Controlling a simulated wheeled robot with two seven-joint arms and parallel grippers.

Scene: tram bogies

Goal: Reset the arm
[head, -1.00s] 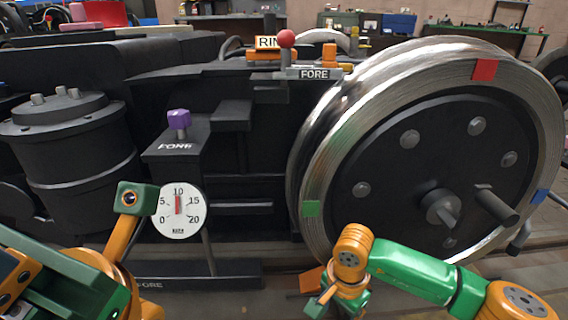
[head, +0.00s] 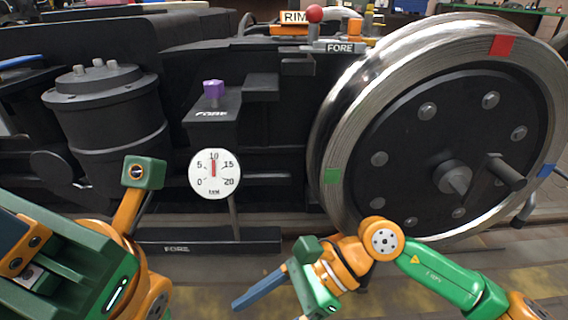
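A red ball knob (head: 314,13) stands on a post beside a FORE plate (head: 340,47) and a RIM label (head: 295,17) at the top centre. A white dial (head: 215,173) has its red needle upright at 10. A purple knob (head: 213,90) sits on a dark FORE block (head: 212,120). My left arm comes in at the lower left, far from the knobs; its fingertips cannot be made out. My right arm is folded low in front of the wheel; its gripper (head: 258,288) shows a dark blue bar pointing lower left, and its jaw opening cannot be made out.
A large steel wheel (head: 345,130) with red, green and blue marks and a protruding crank pin (head: 497,172) fills the right. A dark cylinder (head: 105,120) stands at the left. The floor (head: 220,275) between my arms is clear.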

